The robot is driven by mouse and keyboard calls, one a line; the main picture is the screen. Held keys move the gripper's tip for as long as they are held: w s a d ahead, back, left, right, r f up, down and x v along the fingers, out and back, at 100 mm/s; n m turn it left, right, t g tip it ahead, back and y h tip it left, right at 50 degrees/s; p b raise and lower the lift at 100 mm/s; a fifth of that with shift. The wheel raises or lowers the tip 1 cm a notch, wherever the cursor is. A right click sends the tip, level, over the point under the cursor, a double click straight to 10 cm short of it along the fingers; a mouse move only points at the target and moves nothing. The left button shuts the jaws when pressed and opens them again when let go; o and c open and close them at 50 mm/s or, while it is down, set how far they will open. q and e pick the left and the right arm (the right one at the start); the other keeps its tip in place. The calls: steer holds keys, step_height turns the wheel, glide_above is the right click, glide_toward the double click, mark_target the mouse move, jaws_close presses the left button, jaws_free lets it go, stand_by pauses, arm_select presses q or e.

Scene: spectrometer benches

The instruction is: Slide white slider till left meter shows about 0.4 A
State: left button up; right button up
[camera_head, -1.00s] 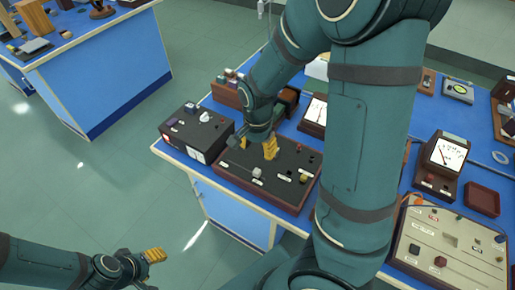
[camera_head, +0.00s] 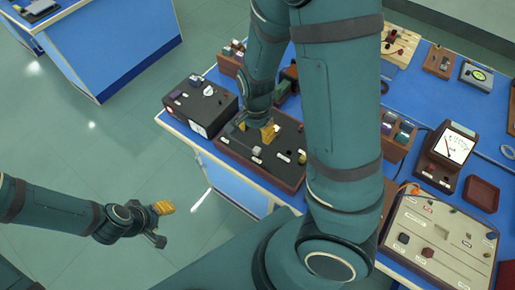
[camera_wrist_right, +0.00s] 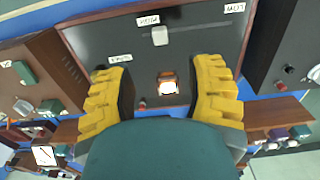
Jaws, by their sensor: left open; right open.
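The white slider knob (camera_head: 257,150) sits on the black-topped wooden box (camera_head: 228,146). It also shows in the right wrist view as a pale block (camera_wrist_right: 159,36) in a slot, beyond my fingertips. My right gripper (camera_head: 260,132) is over this box. In the wrist view its yellow fingers (camera_wrist_right: 160,92) are open and apart, with a lit orange-white piece (camera_wrist_right: 168,86) of the panel between them and the knob not between them. My left gripper (camera_head: 160,223) is open and empty over the floor. A meter (camera_head: 452,146) stands at right; my right arm hides the area left of it.
A black box (camera_head: 201,102) stands left of the slider box. A cream panel (camera_head: 440,240) lies at front right, with a brown tray (camera_head: 481,193) behind it. My right arm covers the bench's middle. A small white-faced meter (camera_wrist_right: 45,155) shows in the wrist view.

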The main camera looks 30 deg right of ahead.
mark_target(257, 149)
step_height(257, 149, down, 10)
steer(key=b, duration=0.3)
steer(key=shift+f, duration=0.15)
steer(key=shift+c, duration=0.4)
jaws_close()
